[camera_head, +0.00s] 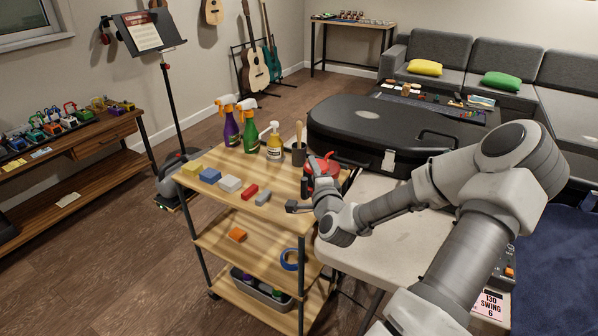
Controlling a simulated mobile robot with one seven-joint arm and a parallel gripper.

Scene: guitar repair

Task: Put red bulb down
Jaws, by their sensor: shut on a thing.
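The red bulb (327,167) shows at the right end of the wooden cart's top shelf (270,222), partly hidden by my gripper. My gripper (306,194) reaches in from the right and is shut on the red bulb. I cannot tell from this view whether the bulb touches the shelf or is held just above it.
Spray bottles (249,137) and a dark cup (299,155) stand behind the gripper. Several colored blocks (229,184) line the shelf's left half. A black guitar case (375,130) lies on the pale table (390,245) at right. The shelf's front strip looks clear.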

